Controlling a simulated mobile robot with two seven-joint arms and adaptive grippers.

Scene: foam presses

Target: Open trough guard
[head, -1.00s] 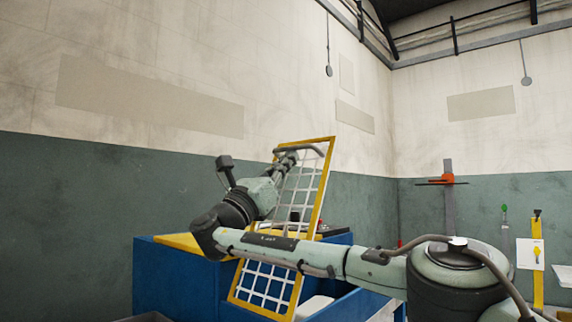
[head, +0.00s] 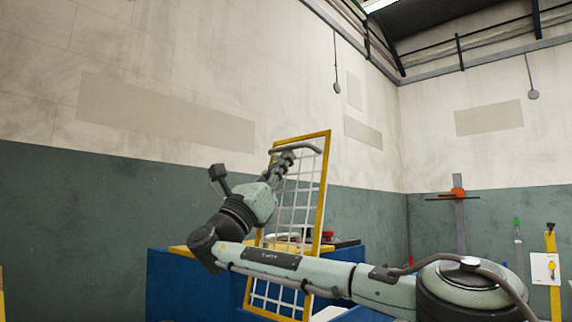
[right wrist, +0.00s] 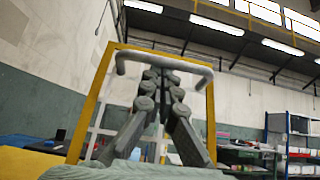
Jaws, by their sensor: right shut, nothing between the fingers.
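The trough guard (head: 320,192) is a yellow frame with a white grid, standing raised and steeply tilted over the blue machine (head: 175,288). A grey bar handle (head: 312,146) runs along its top edge; it also shows in the right wrist view (right wrist: 185,63). My right gripper (head: 290,154) is at the handle's left part, its fingers closed with nothing visible between them. In the right wrist view the fingertips (right wrist: 163,72) are just below the handle bar; I cannot tell if they touch it. My right forearm hides part of the grid. My left gripper is not seen.
The blue machine has a yellow top edge (head: 182,250) and red and dark parts behind the guard. A grey stand with an orange clamp (head: 458,194) is at the right by the wall. Shelves (right wrist: 292,130) stand at the right in the wrist view.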

